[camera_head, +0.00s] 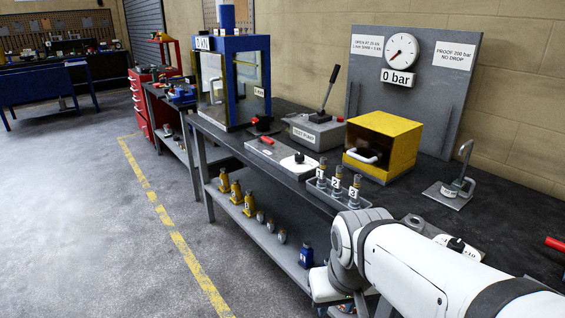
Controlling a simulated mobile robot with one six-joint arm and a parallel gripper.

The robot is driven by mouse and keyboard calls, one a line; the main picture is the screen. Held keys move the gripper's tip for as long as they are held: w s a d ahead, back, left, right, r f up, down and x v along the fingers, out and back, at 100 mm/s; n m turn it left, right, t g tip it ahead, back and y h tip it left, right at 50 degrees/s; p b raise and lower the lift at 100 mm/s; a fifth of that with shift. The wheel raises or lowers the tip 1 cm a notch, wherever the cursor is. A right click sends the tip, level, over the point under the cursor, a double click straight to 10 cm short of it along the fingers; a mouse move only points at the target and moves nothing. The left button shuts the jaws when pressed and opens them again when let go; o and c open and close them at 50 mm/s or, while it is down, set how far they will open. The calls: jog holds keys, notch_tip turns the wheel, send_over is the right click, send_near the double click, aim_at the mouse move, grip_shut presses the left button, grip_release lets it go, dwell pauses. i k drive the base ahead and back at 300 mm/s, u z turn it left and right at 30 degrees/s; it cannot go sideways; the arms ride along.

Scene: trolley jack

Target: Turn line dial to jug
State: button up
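A grey plate on the bench carries a round white dial with a black knob (299,159) and a red-handled part (267,140). A second black knob (456,244) sits on a plate at the right, partly behind my arm, its label cut off. I cannot read which is the line dial, nor either setting. A small labelled cup (449,190), perhaps the jug, stands on a plate beside a bent metal pipe (464,160). My white arm crosses the lower right. I cannot make out my gripper's fingers, and nothing shows touching a knob.
A yellow box (383,145), a lever-handled pump (317,130) and a tray of numbered fittings (337,190) crowd the bench. A gauge (401,51) reading 0 bar hangs on the back panel. A blue press (233,80) stands left. The floor at left is clear.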

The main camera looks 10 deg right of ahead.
aim_at(299, 158)
jog(key=u, duration=0.55)
jog(key=i, duration=1.9)
jog(key=z, duration=0.85)
